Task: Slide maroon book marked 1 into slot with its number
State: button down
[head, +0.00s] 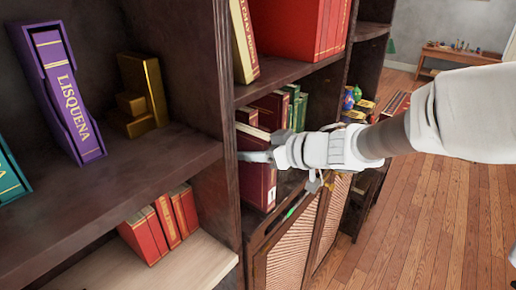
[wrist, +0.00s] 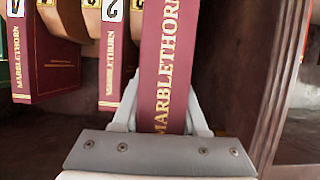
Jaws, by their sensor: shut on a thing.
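My gripper (head: 256,156) is shut on a maroon book (head: 258,184) at the shelf right of the dark upright. The book stands upright, with a white label that looks like a 1 low on its spine. In the wrist view, my gripper (wrist: 160,112) has its fingers on both sides of this book (wrist: 165,60), lettered MARBLETHORN. Its label is mostly cut off at the top edge. Two matching maroon books, one at far left (wrist: 38,65) and one nearer (wrist: 117,60), stand apart to its left. Number labels show at the top; one reads 2 (wrist: 113,10). The book's far end is hidden.
The dark shelf upright (wrist: 275,90) is close to the held book's right side. More maroon books (head: 268,108) and green books (head: 295,105) stand behind my gripper. A cabinet with woven doors (head: 290,245) is below. A purple book (head: 68,95) stands at left.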

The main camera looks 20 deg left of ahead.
aim_at(258, 132)
jog(key=w+a, duration=0.4)
jog(key=a, duration=0.6)
jog(key=shift+w, duration=0.15)
dwell(3.6)
jog(key=shift+c, duration=1.8)
grip_release()
jog(key=shift+a, duration=0.15)
jog(key=v, duration=1.7)
jog(key=shift+d, duration=0.2)
